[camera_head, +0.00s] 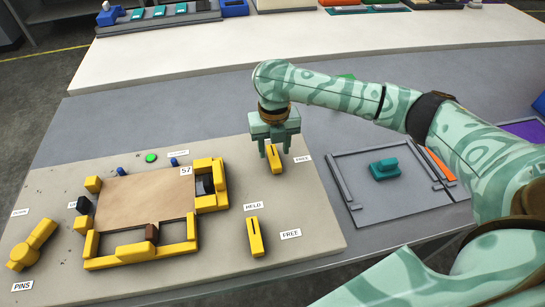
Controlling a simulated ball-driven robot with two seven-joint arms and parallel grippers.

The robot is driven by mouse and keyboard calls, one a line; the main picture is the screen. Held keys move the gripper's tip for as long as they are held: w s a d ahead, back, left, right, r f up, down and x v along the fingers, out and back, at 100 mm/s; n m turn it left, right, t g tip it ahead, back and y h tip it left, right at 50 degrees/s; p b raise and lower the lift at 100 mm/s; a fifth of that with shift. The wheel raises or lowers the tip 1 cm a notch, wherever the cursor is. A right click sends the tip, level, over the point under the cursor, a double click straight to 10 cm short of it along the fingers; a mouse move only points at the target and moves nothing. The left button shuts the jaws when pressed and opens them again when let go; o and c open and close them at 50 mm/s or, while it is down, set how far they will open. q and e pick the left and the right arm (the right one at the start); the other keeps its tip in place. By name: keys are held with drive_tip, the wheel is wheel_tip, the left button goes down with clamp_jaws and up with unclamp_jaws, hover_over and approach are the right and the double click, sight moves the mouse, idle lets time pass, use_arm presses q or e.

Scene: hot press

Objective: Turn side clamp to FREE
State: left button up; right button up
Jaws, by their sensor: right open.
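My right gripper (275,147) is open and points down, with its fingertips on either side of the far yellow lever (275,160). I cannot tell whether the fingers touch it. A FREE label (303,158) lies to the right of this lever; any label on its other side is hidden or not visible. A second yellow lever (256,237) lies nearer on the same beige board (311,262), with a HELD label (253,206) beyond it and a FREE label (290,234) to its right. I cannot tell which lever is the side clamp. My left gripper is not in view.
A brown plate (145,199) sits among yellow blocks (145,252) on the board's left half. A yellow handle (33,245) marked PINS is at far left. A grey tray (420,211) with a teal piece (384,169) lies right of the board.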

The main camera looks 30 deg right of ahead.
sight(274, 159)
drive_tip(key=shift+f+b, duration=0.35)
drive_tip(key=shift+f, duration=1)
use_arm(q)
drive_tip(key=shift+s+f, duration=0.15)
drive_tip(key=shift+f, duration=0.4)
